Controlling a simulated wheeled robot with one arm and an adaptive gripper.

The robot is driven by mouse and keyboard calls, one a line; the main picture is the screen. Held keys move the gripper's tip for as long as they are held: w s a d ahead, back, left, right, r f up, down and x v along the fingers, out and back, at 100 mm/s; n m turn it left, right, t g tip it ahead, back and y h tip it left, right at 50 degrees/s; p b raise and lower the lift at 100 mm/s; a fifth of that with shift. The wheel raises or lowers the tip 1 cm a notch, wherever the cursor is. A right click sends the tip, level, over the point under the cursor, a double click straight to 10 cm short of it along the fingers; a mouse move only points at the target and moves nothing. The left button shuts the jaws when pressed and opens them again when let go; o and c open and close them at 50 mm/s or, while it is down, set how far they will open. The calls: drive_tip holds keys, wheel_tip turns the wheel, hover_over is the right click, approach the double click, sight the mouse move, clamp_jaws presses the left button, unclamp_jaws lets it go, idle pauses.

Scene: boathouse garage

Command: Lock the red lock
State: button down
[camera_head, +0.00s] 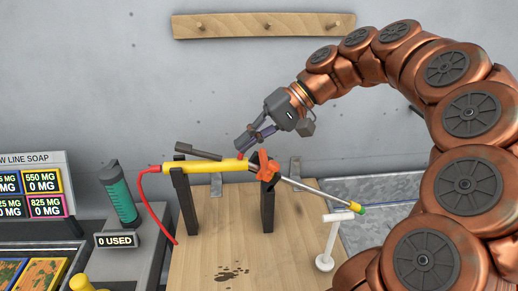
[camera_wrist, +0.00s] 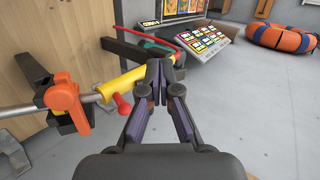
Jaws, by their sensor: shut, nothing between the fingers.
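A yellow tube (camera_head: 205,166) with a metal rod lies across two black posts on a wooden bench. A small red knob sticks out from the tube; it shows in the wrist view (camera_wrist: 123,103) just left of my gripper's left finger. An orange lever piece (camera_head: 264,168) sits at the tube's rod end, also in the wrist view (camera_wrist: 64,102). I cannot tell which red part is the lock. My gripper (camera_head: 243,146) is shut and empty, close above the tube beside the knob. In the wrist view its fingertips (camera_wrist: 160,66) meet near the tube; I cannot tell whether they touch it.
A red hose (camera_head: 146,207) runs from the tube's left end. A white stand (camera_head: 329,241) is at the bench's right. A teal bottle (camera_head: 121,193) and a sign (camera_head: 41,184) stand left. A peg rail (camera_head: 260,25) is on the wall. An orange ring (camera_wrist: 280,42) lies on the floor.

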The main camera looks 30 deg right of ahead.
drive_tip(key=w+d+m+t+y+b, duration=0.1)
drive_tip(key=d+t, duration=0.4)
drive_tip(key=d, duration=1.3)
drive_tip(key=w+f+m+b, duration=0.1)
drive_tip(key=m+b, duration=0.1)
drive_tip(key=shift+w+d+m+y, duration=0.2)
drive_tip(key=shift+m+y, duration=0.1)
drive_tip(key=shift+y, duration=0.1)
drive_tip(key=shift+a, duration=0.15)
drive_tip(key=p+x, duration=0.1)
drive_tip(key=x, duration=0.6)
drive_tip(key=p+x, duration=0.1)
drive_tip(key=x, duration=0.2)
drive_tip(key=shift+s+a+p, duration=0.1)
drive_tip(key=shift+a+p, duration=0.2)
drive_tip(key=shift+a, duration=0.25)
drive_tip(key=shift+s+a+f+p, duration=0.1)
drive_tip(key=shift+a+f+p, duration=0.1)
drive_tip(key=shift+a, duration=0.4)
drive_tip(key=shift+s+a+f+p, duration=0.15)
drive_tip(key=shift+a+f+p, duration=0.05)
drive_tip(key=shift+a, duration=0.45)
